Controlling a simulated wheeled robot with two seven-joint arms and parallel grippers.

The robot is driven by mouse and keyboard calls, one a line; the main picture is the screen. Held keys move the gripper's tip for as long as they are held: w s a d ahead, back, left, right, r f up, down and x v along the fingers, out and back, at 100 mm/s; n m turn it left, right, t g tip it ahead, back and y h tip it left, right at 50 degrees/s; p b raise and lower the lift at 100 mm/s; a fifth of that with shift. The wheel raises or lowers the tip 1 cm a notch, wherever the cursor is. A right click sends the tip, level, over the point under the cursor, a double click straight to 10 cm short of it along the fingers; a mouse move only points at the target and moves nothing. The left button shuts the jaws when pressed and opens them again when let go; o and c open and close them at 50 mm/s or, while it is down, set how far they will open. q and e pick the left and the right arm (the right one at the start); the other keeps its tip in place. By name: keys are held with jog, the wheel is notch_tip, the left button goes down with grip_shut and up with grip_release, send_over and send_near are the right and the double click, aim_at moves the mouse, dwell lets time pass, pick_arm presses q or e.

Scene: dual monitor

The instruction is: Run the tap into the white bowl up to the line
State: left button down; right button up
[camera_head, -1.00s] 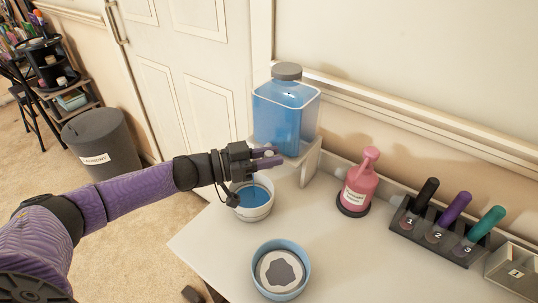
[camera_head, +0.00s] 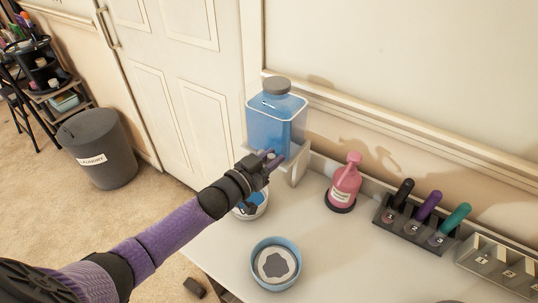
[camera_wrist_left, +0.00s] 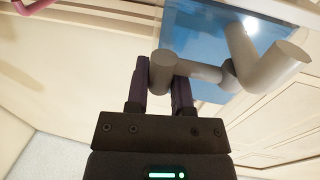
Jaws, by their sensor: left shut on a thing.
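A tank of blue liquid (camera_head: 276,118) with a grey cap stands at the back, on a raised white support. My left gripper (camera_head: 269,160) is at the tank's lower front. In the left wrist view its two purple fingers (camera_wrist_left: 160,88) are shut on the grey tap's knob (camera_wrist_left: 162,68); the grey tap body (camera_wrist_left: 265,68) extends to the right. The white bowl (camera_head: 251,216) is below my gripper and partly hidden by it. Blue liquid shows inside, but its fill line and any stream are hidden. My right gripper is not in view.
A blue-rimmed bowl (camera_head: 257,279) with a grey patch inside stands at the table's front. A pink pump bottle (camera_head: 345,184) and a rack of numbered black, purple and teal handles (camera_head: 410,228) stand to the right. A laundry bin (camera_head: 98,150) is on the floor.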

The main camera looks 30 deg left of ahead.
pick_arm(q)
jog(key=shift+w+y, duration=0.1)
jog(key=shift+y, duration=0.2)
jog(key=c, duration=0.5)
grip_release()
jog(key=p+v, duration=0.3)
jog(key=v, duration=0.7)
